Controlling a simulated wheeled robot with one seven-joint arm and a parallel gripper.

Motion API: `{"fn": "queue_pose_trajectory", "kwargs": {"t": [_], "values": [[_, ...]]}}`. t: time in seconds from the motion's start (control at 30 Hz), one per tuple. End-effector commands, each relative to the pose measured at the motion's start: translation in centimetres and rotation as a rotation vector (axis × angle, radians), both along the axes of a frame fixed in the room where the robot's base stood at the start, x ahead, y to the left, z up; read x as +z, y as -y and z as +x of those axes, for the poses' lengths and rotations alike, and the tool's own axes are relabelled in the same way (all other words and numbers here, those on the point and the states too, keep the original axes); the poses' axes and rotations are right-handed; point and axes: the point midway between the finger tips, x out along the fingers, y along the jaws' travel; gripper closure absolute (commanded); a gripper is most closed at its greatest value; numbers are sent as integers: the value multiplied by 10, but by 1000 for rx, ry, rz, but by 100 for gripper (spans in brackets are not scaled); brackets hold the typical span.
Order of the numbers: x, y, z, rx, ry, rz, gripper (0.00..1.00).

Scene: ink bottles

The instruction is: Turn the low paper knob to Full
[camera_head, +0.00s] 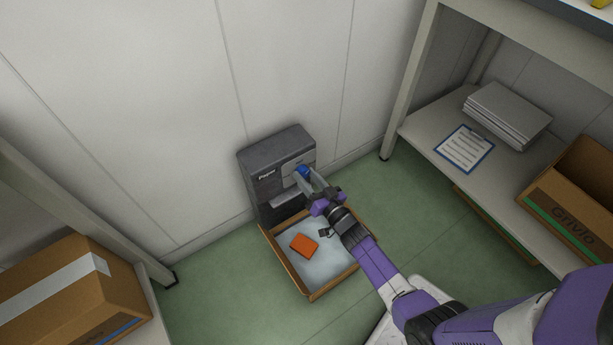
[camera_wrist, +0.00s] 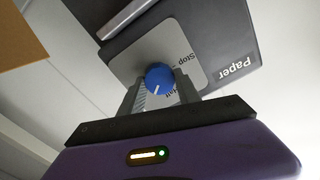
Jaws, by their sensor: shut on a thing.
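The paper knob (camera_wrist: 159,78) is a round blue knob with a white pointer line, on a light grey dial plate (camera_wrist: 185,45) of the dark machine (camera_head: 262,168) marked "Paper". In the wrist view the pointer aims down and slightly left; "Stop" and part of another word show on the plate, and the word "Full" is not readable. The blue knob also shows in the head view (camera_head: 303,170). My gripper (camera_wrist: 160,86) is shut on the knob, one finger on each side. The fingers hide part of the plate's lettering.
A shelf (camera_head: 425,130) with papers and a box stands at right. A cardboard box (camera_head: 75,295) is at lower left.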

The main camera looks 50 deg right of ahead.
Motion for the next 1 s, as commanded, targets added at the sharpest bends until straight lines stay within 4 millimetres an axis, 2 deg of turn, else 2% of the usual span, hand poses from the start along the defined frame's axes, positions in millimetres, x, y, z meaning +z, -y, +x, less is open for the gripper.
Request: {"fn": "queue_pose_trajectory", "kwargs": {"t": [0.5, 1.0], "values": [[-2, 0, -2, -1, 120, 431, 100], [-3, 1, -2, -2, 171, 610, 100]]}}
